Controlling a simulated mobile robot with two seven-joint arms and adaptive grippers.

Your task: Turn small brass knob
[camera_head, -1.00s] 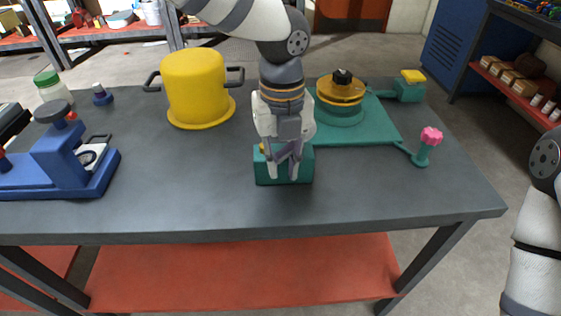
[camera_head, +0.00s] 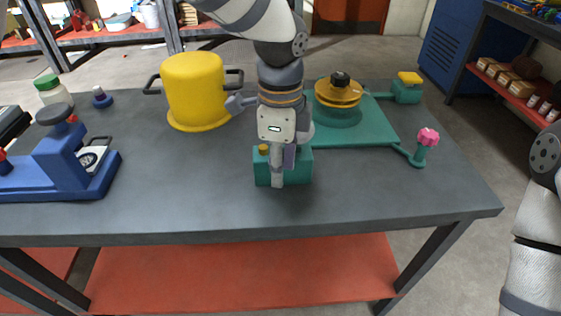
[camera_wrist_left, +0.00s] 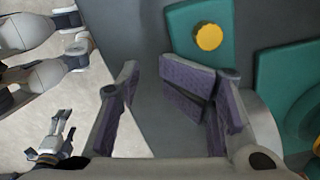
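The small brass knob (camera_head: 264,149) sits on top of a teal block (camera_head: 304,168) near the table's front edge. In the left wrist view the knob (camera_wrist_left: 208,37) is a plain yellow disc, clear of the fingers. My left gripper (camera_head: 283,174) points down in front of the block and hides part of it. In the left wrist view its purple-padded fingers (camera_wrist_left: 158,82) stand apart with nothing between them. My right gripper is outside the head view; a small grey gripper-like part (camera_wrist_left: 52,142) at the lower left of the wrist view may be it, too small to judge.
A yellow pot (camera_head: 195,92) stands behind left. A blue fixture (camera_head: 62,160) stands left. The front middle of the table is clear.

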